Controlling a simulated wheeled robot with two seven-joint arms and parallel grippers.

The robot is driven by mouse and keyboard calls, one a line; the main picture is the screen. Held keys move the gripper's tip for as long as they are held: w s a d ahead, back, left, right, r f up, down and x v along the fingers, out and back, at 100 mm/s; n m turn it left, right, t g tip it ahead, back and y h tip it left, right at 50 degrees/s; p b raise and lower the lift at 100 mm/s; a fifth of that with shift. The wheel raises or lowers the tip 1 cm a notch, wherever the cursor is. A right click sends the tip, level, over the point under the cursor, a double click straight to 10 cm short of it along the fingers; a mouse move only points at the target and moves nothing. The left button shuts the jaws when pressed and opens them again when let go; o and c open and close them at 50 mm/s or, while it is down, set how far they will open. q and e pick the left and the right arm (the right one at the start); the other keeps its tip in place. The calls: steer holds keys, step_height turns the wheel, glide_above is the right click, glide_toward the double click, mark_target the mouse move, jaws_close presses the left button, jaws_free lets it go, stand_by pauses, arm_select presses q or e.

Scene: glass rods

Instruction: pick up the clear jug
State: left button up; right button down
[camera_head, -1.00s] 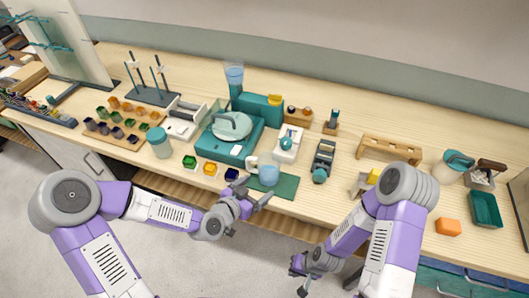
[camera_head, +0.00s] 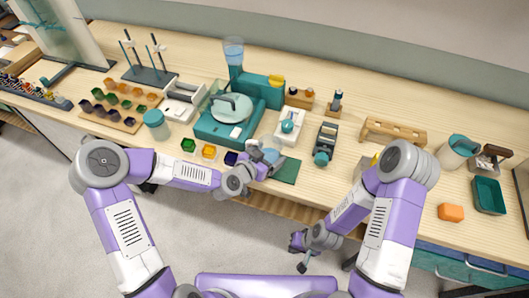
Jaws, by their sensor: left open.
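The clear jug (camera_head: 289,166) stands near the front edge of the bench on a dark green mat (camera_head: 288,178). It looks bluish, and my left gripper partly covers it in the head view. My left gripper (camera_head: 266,156) is open at the jug's left side, where the handle was seen. I cannot tell whether its fingers touch the jug or are around the handle. My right gripper (camera_head: 300,257) hangs low in front of the bench, away from the jug. I cannot make out its finger opening.
Small green, yellow and dark blue pots (camera_head: 208,151) stand left of the jug. A teal machine with a round pale plate (camera_head: 231,108) is behind. A white device (camera_head: 290,126) and a dark instrument (camera_head: 325,144) stand to the right. A wooden rack (camera_head: 393,132) is farther right.

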arm_select(q)
steer(key=c, duration=0.9)
steer(key=shift+o, duration=0.2)
steer(key=shift+r, duration=0.15)
